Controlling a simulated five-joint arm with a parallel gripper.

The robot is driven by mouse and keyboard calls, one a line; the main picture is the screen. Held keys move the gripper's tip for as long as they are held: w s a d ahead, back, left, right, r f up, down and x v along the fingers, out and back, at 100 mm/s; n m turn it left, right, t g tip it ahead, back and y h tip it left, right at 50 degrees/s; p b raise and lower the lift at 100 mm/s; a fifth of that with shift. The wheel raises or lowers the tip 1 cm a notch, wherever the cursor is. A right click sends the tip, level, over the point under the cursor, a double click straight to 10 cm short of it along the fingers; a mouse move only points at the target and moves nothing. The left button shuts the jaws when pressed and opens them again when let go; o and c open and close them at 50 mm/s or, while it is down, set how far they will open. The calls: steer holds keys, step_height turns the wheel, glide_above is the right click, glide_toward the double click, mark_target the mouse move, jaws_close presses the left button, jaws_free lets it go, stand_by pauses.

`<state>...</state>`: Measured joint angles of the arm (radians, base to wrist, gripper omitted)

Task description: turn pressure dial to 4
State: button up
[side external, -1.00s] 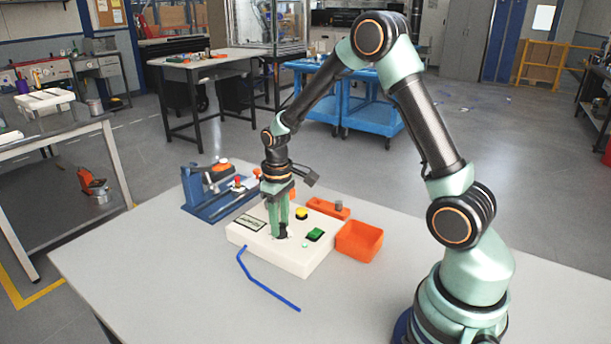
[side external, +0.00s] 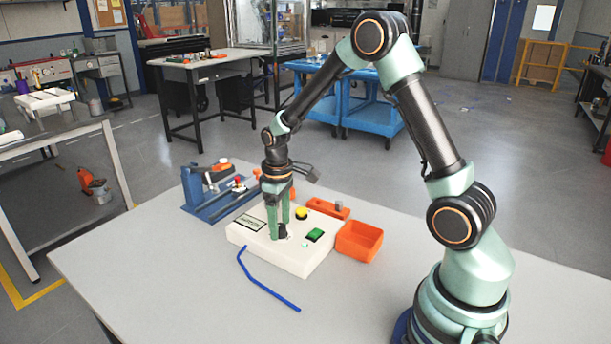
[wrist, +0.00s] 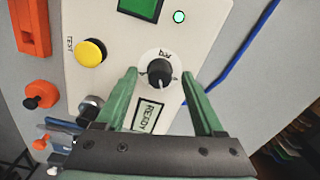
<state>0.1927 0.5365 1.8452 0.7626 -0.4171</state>
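The pressure dial (wrist: 160,73) is a round black knob on a pale disc marked "bar", set in a cream control panel (wrist: 105,14). Its scale numbers are too small to read. In the side view the panel (side external: 300,264) lies on the table, and the dial (side external: 281,233) shows low between my fingertips. My gripper (wrist: 161,73) is open, pointing down, with one green finger on each side of the dial. Gaps show between the knob and both fingers in the wrist view. My gripper (side external: 279,234) is low over the panel in the side view.
The panel also has a yellow button (wrist: 90,52), a green switch (side external: 315,235), a lit green lamp (wrist: 179,16) and a "READY" display (wrist: 150,113). An orange bin (side external: 360,243) stands right of it. A blue rod (side external: 268,289) lies in front. A blue fixture (side external: 205,200) stands behind left.

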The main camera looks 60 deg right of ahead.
mark_target(281, 227)
step_height(281, 227, up, 12)
stand_by(0.7)
steer(key=shift+r, duration=0.1)
steer(key=s+a+r+m+t, duration=0.1)
steer(key=s+a+r+t, duration=0.1)
steer(key=s, duration=0.4)
steer(key=s+a+r+m+t, duration=0.1)
steer(key=s+a+r+t, duration=0.2)
steer(key=s+a+r, duration=0.2)
steer(key=shift+s+a+m+t, duration=0.3)
steer(key=shift+s+a, duration=0.2)
steer(key=shift+s, duration=0.2)
